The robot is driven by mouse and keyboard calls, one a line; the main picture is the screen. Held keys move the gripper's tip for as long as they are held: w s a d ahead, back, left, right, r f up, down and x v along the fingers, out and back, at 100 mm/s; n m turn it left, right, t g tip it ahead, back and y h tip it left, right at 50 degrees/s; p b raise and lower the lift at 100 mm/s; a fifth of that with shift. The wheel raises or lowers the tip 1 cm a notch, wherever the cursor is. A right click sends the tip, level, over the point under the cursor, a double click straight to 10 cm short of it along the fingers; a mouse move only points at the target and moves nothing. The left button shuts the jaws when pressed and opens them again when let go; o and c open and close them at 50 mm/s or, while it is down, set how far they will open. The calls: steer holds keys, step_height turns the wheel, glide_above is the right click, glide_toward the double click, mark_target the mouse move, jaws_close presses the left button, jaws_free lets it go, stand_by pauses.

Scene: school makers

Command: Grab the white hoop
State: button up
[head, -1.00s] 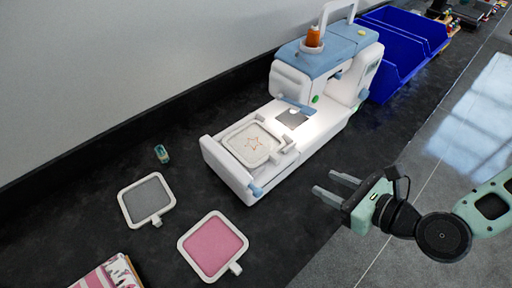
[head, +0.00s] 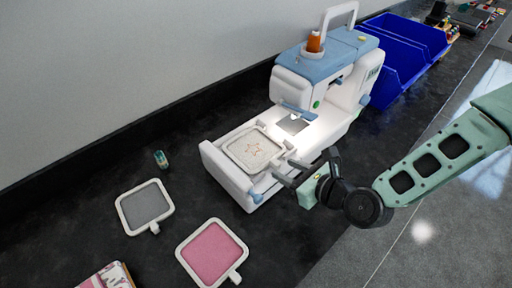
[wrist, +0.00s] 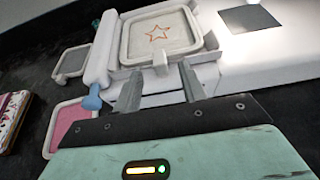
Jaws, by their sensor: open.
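The white hoop (head: 253,149) holds pale fabric with an orange star and lies on the bed of the white and blue sewing machine (head: 228,170). In the wrist view the hoop (wrist: 158,34) is at the top centre, with its small tab pointing toward my fingers. My gripper (head: 281,171) is open and empty at the machine bed's near edge, just right of the hoop. In the wrist view my gripper (wrist: 157,82) has its two fingers apart, one on each side of the tab's line. I cannot tell whether they touch anything.
A grey hoop (head: 145,206) and a pink hoop (head: 211,254) lie on the dark counter (head: 110,170) left of the machine. A small teal spool (head: 161,159) lies near the wall. Blue bins (head: 405,60) stand behind the machine. Open floor (head: 420,235) is at right.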

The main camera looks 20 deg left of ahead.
steer(key=shift+x, duration=1.5)
jaws_close()
